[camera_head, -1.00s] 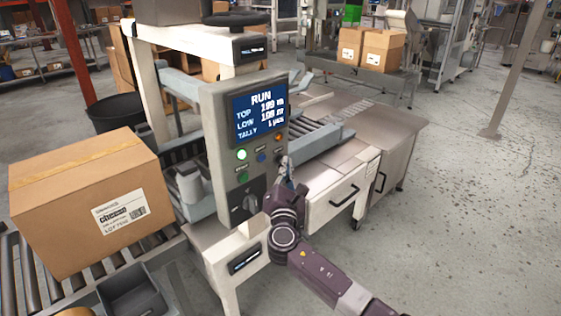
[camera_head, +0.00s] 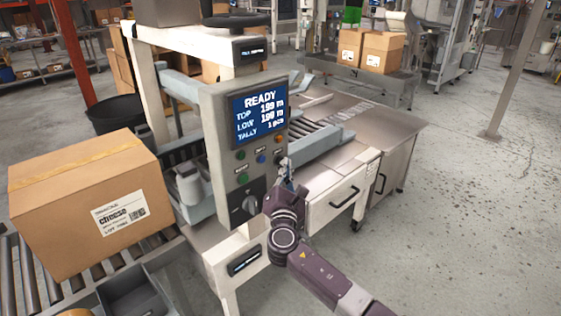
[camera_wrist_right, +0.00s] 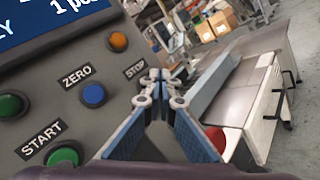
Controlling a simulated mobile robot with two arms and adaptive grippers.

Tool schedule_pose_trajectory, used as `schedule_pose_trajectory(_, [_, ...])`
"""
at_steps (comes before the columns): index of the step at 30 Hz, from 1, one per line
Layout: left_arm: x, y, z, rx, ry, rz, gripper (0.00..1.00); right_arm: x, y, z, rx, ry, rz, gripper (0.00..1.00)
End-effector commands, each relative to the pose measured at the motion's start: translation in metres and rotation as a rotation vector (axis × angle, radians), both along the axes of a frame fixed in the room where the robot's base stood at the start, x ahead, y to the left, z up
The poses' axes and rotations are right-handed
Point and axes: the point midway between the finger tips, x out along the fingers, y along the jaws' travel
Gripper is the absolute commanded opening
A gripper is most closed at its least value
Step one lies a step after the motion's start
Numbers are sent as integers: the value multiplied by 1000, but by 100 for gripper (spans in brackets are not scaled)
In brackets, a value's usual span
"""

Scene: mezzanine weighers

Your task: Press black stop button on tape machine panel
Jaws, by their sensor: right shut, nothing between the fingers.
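The tape machine's grey control panel (camera_head: 222,150) faces me, with a blue screen (camera_head: 259,114) that reads READY. In the right wrist view the STOP label (camera_wrist_right: 135,70) shows just left of my right gripper's fingertips (camera_wrist_right: 153,78). The black stop button is hidden behind those fingertips, so I cannot tell whether they touch it. In the head view my right gripper (camera_head: 285,168) is shut and empty at the panel's lower right edge. My left gripper is not in view.
The panel also holds a blue ZERO button (camera_wrist_right: 93,94), a green START button (camera_wrist_right: 62,157), an orange lamp (camera_wrist_right: 118,41) and a rotary knob (camera_head: 250,204). A red button (camera_wrist_right: 215,138) is below the gripper. A carton (camera_head: 90,200) rests on the roller conveyor.

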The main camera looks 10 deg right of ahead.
Motion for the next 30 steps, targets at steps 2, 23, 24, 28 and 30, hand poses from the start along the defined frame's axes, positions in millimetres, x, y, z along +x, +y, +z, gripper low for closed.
schedule_pose_trajectory(2, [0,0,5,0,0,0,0,-4,-2,1,-1,1,-1,0])
schedule_pose_trajectory(23, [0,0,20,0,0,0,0,-29,-17,2,-1,2,-1,0])
schedule_pose_trajectory(24, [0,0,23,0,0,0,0,-32,-19,2,-1,2,-1,0])
schedule_pose_trajectory(28, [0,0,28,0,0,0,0,-44,-26,1,-1,2,-2,0])
schedule_pose_trajectory(30, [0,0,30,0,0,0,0,-48,-28,1,0,1,-2,0])
